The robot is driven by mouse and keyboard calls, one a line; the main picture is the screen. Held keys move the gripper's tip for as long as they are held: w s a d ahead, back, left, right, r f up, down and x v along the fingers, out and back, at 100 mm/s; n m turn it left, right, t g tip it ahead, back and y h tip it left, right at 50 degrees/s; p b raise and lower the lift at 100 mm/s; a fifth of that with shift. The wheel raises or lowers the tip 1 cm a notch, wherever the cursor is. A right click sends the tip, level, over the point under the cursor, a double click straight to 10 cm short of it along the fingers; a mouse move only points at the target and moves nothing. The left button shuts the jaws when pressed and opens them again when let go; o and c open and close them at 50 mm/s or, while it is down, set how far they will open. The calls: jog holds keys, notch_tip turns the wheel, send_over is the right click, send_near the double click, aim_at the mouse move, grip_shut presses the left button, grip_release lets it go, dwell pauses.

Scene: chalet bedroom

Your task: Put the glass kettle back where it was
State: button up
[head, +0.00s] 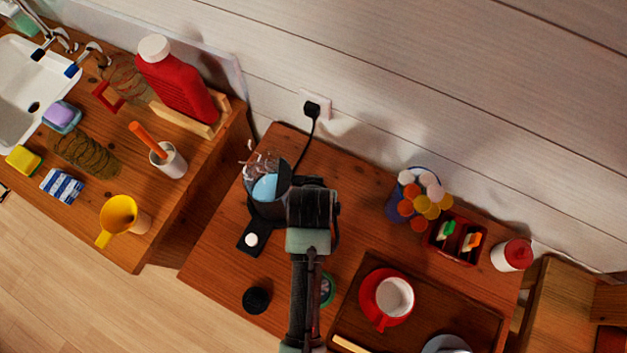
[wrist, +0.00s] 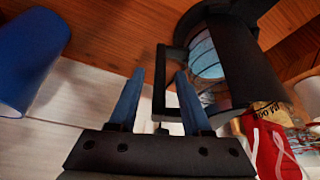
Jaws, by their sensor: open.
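The glass kettle (head: 265,187), with a black body and bluish glass, stands upright at the left part of the wooden table. A black base with a white button (head: 251,239) shows at its front; I cannot tell whether the kettle is fully seated on it. My gripper (head: 312,205) is just right of the kettle in the head view and hides part of it. In the wrist view the kettle (wrist: 232,62) is at upper right. My gripper (wrist: 155,85) is open there, with the kettle's black handle (wrist: 160,85) between its blue fingers; I see no firm contact.
The table (head: 215,262) also bears a black round lid (head: 256,300), a blue cup of coloured markers (head: 400,207), a red box (head: 455,239), a white jar with red lid (head: 511,254), and a tray (head: 345,318) with a red saucer (head: 372,305). A plugged cord runs to the wall socket (head: 316,105).

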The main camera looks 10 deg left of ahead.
jog(key=v, duration=0.9)
jog(key=w+d+r+t, duration=0.1)
jog(key=w+r+t, duration=0.55)
jog(key=r, duration=0.75)
jog(key=w+r+t, duration=0.4)
jog(key=w+r, duration=0.5)
jog(key=r, duration=0.5)
notch_tip(320, 180, up, 17)
jog(key=t, duration=0.5)
jog(key=s+d+r+t, duration=0.1)
jog(key=s+r+t, duration=0.2)
jog(key=r, duration=0.6)
jog(key=s+r+t, duration=0.4)
jog(key=s+r, duration=0.3)
jog(key=r, duration=0.2)
jog(key=shift+s+d, duration=0.25)
jog(key=shift+d, duration=0.1)
jog(key=shift+s+f, duration=0.1)
